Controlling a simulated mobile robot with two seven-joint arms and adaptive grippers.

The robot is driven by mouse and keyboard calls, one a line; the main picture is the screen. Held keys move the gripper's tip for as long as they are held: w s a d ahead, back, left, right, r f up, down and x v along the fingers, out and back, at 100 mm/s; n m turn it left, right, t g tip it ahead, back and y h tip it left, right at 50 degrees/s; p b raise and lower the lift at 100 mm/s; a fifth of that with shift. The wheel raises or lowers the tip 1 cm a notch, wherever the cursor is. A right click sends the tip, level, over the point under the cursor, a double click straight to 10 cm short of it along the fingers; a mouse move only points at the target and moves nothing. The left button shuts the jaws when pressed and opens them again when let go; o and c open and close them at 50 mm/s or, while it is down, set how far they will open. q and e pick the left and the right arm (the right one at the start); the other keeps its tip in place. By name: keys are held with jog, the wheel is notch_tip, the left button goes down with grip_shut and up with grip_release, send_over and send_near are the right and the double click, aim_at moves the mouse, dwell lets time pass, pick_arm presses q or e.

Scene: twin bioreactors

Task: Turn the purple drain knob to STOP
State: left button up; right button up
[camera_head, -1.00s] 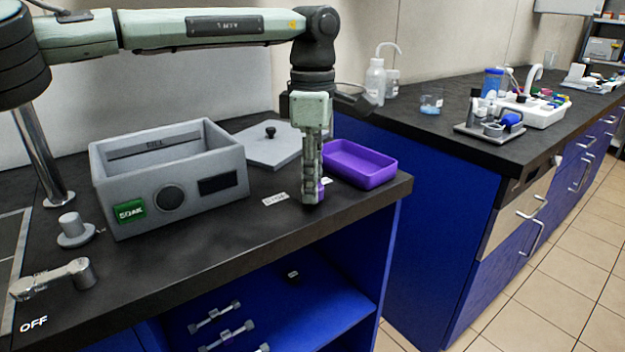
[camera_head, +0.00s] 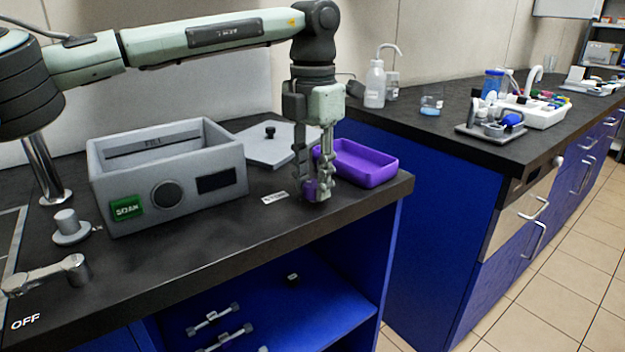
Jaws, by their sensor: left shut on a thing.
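The purple drain knob (camera_head: 311,190) sits on the black counter near its front right corner. My left gripper (camera_head: 312,193) points straight down over it, with a finger on each side, shut on the knob. The fingers hide much of the knob, so which way it points cannot be told. A small white label plate (camera_head: 275,198) lies on the counter just left of the knob; its text is too small to read with certainty. My right gripper is not in view.
A grey bath box (camera_head: 215,205) with a green SOAK label stands left of the gripper. A purple tray (camera_head: 372,175) is close behind right. A grey lid (camera_head: 270,150) lies behind. A grey knob (camera_head: 70,232) and a lever (camera_head: 50,275) marked OFF are at left.

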aim_at(313, 184)
pick_arm(q)
jog(key=n, duration=0.3)
jog(key=shift+d+n+b, duration=0.1)
jog(key=shift+n+b, duration=0.2)
jog(key=shift+n, duration=0.8)
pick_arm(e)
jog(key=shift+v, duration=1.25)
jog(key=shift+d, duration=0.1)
pick_arm(q)
jog(key=o, duration=1.2)
jog(key=shift+c, duration=0.2)
jog(key=shift+r, duration=0.15)
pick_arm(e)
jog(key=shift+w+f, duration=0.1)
pick_arm(q)
notch_tip(313, 184, up, 12)
